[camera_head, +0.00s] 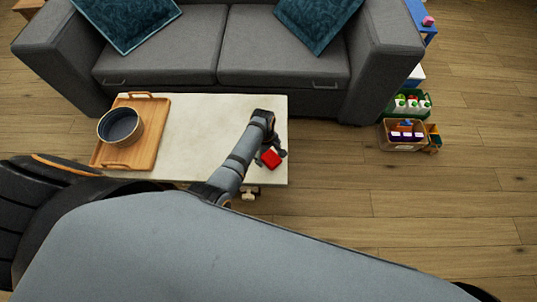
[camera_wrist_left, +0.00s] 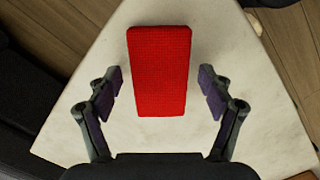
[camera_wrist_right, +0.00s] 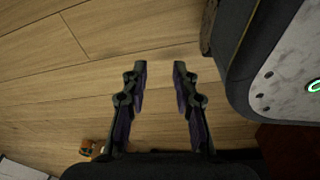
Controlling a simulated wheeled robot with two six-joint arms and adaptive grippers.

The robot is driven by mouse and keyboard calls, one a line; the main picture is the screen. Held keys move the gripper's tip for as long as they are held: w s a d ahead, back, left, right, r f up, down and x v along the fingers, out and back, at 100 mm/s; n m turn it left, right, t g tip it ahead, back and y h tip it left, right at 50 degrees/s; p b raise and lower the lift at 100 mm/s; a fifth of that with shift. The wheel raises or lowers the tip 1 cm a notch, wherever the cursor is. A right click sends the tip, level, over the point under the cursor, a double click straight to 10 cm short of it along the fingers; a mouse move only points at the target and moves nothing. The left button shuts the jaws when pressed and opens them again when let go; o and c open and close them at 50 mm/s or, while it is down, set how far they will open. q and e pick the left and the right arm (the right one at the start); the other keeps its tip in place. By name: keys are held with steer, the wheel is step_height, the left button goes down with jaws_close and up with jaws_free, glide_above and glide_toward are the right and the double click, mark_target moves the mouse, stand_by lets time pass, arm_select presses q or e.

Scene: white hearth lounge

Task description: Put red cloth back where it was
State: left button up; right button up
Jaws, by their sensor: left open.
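The red cloth (camera_head: 271,158) is a folded red block near the right end of the pale low table (camera_head: 205,125). In the left wrist view the cloth (camera_wrist_left: 158,70) lies between the spread fingers of my left gripper (camera_wrist_left: 160,78), with a gap on each side. In the head view my left gripper (camera_head: 274,150) is over the table, at the cloth, and partly hides it. My right gripper (camera_wrist_right: 160,66) is open and empty above the wood floor. It does not show in the head view.
A wooden tray (camera_head: 157,146) with a dark-lined round bowl (camera_head: 120,126) stands on the table's left part. A grey sofa (camera_head: 285,65) is behind the table. A green crate with bottles (camera_head: 408,105) and a basket (camera_head: 403,135) stand on the floor at right.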

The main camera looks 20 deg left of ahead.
mark_target(268, 154)
arm_select(q)
steer(key=shift+r, duration=0.25)
steer(key=r, duration=0.1)
steer(key=r+p, duration=0.1)
steer(key=r, duration=0.1)
steer(key=r+p, duration=0.1)
steer(key=r, duration=0.1)
steer(key=shift+w+a+r, duration=0.2)
steer(key=shift+a, duration=0.05)
step_height(268, 154, up, 6)
steer(key=p, duration=0.2)
steer(key=shift+w+a+r, duration=0.15)
steer(key=shift+a, duration=0.2)
arm_select(e)
steer(key=s, duration=0.1)
steer(key=s+r, duration=0.1)
steer(key=s, duration=0.3)
steer(key=shift+s+r, duration=0.15)
steer(key=shift+r, duration=0.15)
